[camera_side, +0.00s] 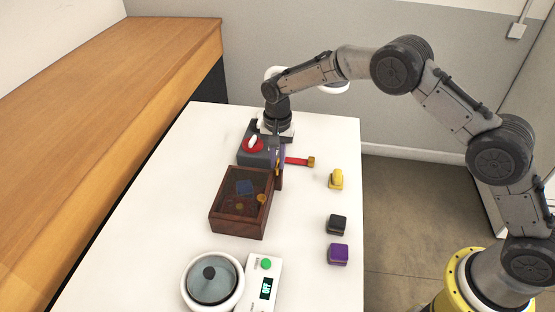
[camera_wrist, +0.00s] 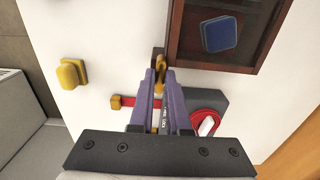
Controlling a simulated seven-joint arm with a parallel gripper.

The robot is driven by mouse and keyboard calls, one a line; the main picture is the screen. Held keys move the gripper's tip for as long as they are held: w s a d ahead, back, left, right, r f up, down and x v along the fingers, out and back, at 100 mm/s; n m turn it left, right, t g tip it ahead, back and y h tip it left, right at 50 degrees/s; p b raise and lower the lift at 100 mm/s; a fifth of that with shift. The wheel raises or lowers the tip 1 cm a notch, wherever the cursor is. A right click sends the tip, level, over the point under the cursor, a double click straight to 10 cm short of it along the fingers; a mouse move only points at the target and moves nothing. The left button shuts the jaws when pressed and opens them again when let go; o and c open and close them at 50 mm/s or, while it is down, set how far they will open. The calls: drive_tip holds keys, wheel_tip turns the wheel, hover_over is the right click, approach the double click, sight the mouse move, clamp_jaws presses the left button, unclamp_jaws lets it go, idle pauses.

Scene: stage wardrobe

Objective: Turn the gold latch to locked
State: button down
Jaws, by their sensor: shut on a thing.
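A gold latch (camera_wrist: 158,96) sits between my finger pads in the wrist view, beside a small brown post at the box's edge. My gripper (camera_side: 278,166) points down over it, and its purple-grey fingers (camera_wrist: 160,90) are shut on the latch. In the side view the fingers and wrist mostly hide the latch, and its exact turn angle cannot be told. Small lettering shows between the fingers in the wrist view, partly covered.
A wooden box (camera_side: 238,229) with a clear top holds a blue block (camera_side: 245,187). A grey unit (camera_side: 252,158) with a red dial and a red bar (camera_side: 297,161) stand close by. Yellow (camera_side: 336,179), black (camera_side: 337,224) and purple (camera_side: 338,254) pieces, a scale (camera_side: 263,289) and a lidded pot (camera_side: 212,281) lie around.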

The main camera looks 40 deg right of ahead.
sight(278, 163)
drive_tip(key=shift+r, duration=0.1)
idle(0.3)
drive_tip(key=c, duration=0.9)
unclamp_jaws()
wheel_tip(278, 163, up, 14)
drive_tip(key=shift+f, duration=0.15)
drive_tip(key=shift+d, duration=0.1)
